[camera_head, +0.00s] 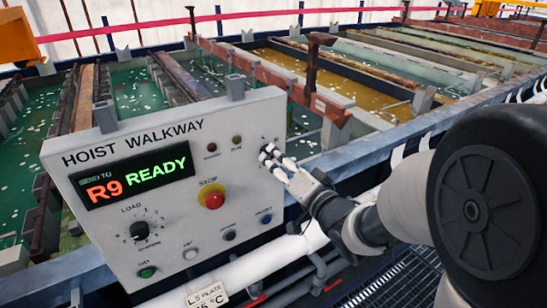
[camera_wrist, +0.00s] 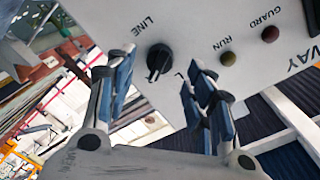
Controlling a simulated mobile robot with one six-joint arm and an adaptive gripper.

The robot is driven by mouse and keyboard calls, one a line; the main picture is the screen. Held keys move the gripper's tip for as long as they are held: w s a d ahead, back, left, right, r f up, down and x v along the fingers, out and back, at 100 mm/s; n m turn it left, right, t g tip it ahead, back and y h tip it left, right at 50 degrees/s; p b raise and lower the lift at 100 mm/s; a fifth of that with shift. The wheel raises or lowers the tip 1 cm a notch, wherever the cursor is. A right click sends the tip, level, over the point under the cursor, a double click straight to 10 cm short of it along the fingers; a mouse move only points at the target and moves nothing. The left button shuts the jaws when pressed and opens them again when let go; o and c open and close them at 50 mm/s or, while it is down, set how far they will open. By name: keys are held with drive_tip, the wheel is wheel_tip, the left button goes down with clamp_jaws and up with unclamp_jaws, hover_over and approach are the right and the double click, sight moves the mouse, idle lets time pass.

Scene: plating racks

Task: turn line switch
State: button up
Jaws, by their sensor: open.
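The line switch (camera_wrist: 159,60) is a black rotary knob on the light grey hoist walkway panel (camera_head: 70,158), under the word LINE in the wrist view, where the picture is turned. In the head view my gripper (camera_head: 274,156) is at the panel's upper right and largely covers the switch. In the wrist view my gripper (camera_wrist: 159,72) is open, one blue-padded finger to each side of the knob. A gap shows between the knob and the fingers. Whether the fingertips reach the knob's depth I cannot tell.
The panel also carries a red stop button (camera_head: 214,195), a load dial (camera_head: 139,230), several small push buttons, and guard and run lamps (camera_wrist: 228,58). Its display (camera_head: 134,176) reads R9 READY. Tanks with green and amber liquid lie behind. A pale pipe (camera_head: 262,262) runs below.

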drive_tip(key=v, duration=0.4)
drive_tip(key=shift+w, duration=0.1)
drive_tip(key=s+d+f+g+h+b, duration=0.25)
drive_tip(key=s+d+h, duration=0.35)
drive_tip(key=d+h, duration=0.45)
drive_tip(key=s+d+f+n+g+b, duration=0.1)
drive_tip(key=s+f+g, duration=0.2)
drive_tip(key=s, duration=0.8)
drive_tip(key=s+d+f+n+g+y+b, duration=0.1)
drive_tip(key=s+g, duration=0.3)
drive_tip(key=s, duration=0.7)
drive_tip(key=shift+d+f+n+g, duration=0.2)
drive_tip(key=shift+f+n+g, duration=0.15)
drive_tip(key=shift+f+n, duration=0.45)
drive_tip(key=shift+c, duration=0.4)
